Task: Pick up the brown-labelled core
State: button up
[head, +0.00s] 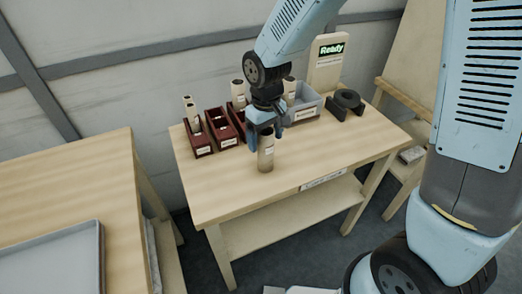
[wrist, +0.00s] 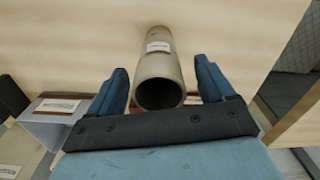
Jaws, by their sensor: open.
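A tan hollow core (head: 266,158) stands upright on the table near its front edge, with a small pale label on its side. In the wrist view the same core (wrist: 158,68) shows its open end and lies between my fingers. Its label looks whitish with dark print; I cannot tell whether it is the brown one. My gripper (head: 266,124) is above and around the top of this core in the head view. In the wrist view my gripper (wrist: 160,72) has its two blue fingers apart, one on each side of the core, with gaps visible.
Dark red bins (head: 220,130) holding cores stand at the back left of the table. A grey bin (head: 306,106) and a black holder (head: 345,104) stand at the back right, by a "Ready" display (head: 330,52). The table front (head: 225,185) is clear. Another table (head: 70,180) stands left.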

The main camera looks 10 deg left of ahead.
jog(key=shift+f, duration=0.8)
jog(key=c, duration=1.1)
jog(key=shift+r, duration=0.15)
